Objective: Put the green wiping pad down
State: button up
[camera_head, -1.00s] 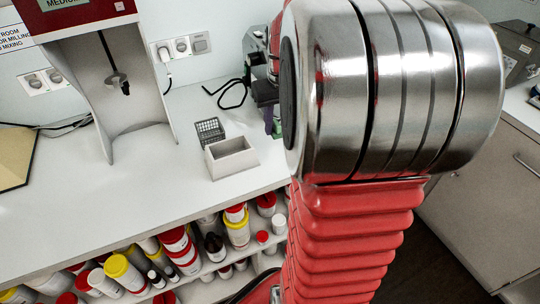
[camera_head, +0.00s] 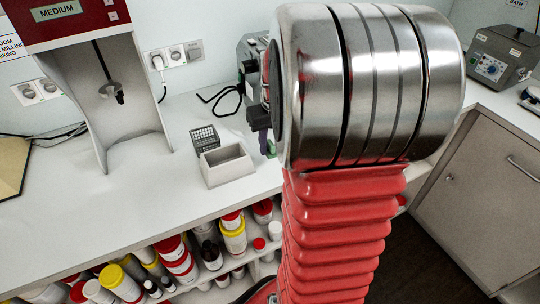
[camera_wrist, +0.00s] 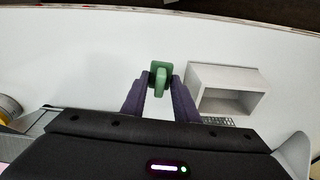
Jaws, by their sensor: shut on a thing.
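The green wiping pad (camera_wrist: 158,78) is between the fingertips of my gripper (camera_wrist: 159,80) in the wrist view. My gripper's two dark purple fingers are shut on it. The white worktop lies beyond the pad; I cannot tell whether the pad touches it. In the head view my arm hides most of the gripper (camera_head: 267,145), and only a dark and purple part shows at the arm's left edge, right of the grey box.
An open grey box (camera_head: 227,165) stands on the worktop (camera_head: 110,215), also right of the fingers in the wrist view (camera_wrist: 226,89). A dark wire rack (camera_head: 204,138) is behind it. A mixing machine (camera_head: 105,90) stands left. Jars (camera_head: 178,262) fill the shelf below. The worktop's front left is clear.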

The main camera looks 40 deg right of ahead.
aim_at(271, 155)
jog(key=shift+f, duration=2.3)
jog(key=shift+f, duration=0.15)
jog(key=o, duration=0.9)
jog(key=shift+o, duration=0.2)
notch_tip(271, 155, up, 14)
jog(key=s, duration=0.2)
jog(key=shift+s+a+f, duration=0.15)
jog(key=shift+a+f, duration=0.05)
jog(key=shift+a, duration=0.05)
jog(key=shift+a, duration=0.1)
jog(key=s+a+n+t, duration=0.2)
jog(key=s+a, duration=0.2)
jog(key=a, duration=0.9)
jog(key=s+a+n+t, duration=0.2)
jog(key=s+a, duration=0.2)
jog(key=a, duration=1)
jog(key=shift+r+y, duration=0.3)
jog(key=shift+r, duration=0.1)
